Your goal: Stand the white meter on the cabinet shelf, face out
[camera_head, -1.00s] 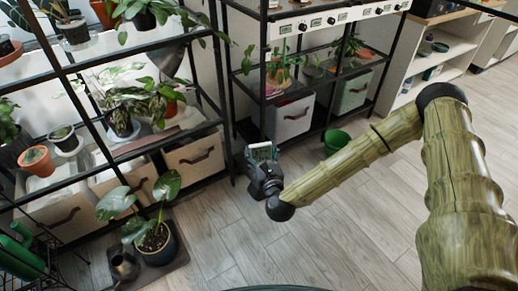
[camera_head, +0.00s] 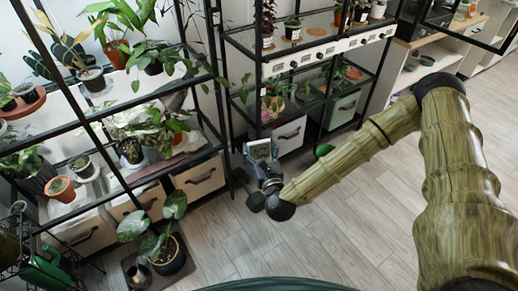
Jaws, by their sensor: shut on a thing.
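My gripper (camera_head: 266,174) is near the middle of the view, at the end of my arm, in front of the black shelf's lower left corner. It is shut on the white meter (camera_head: 260,150), a small pale device with a greyish face. The meter is held roughly upright above the floor, its face partly turned toward the camera. The fingers' contact on it is too small to see clearly. A white cabinet with open shelves (camera_head: 427,75) stands at the upper right, and a glass-like door with a black frame (camera_head: 466,22) shows above it.
A black plant shelf (camera_head: 315,50) with pots and fabric bins stands behind my gripper. Another plant rack (camera_head: 110,110) fills the left. A potted plant (camera_head: 170,255) stands on the floor at lower left. A green pot (camera_head: 324,150) sits behind my arm. The wooden floor (camera_head: 330,240) is clear in front.

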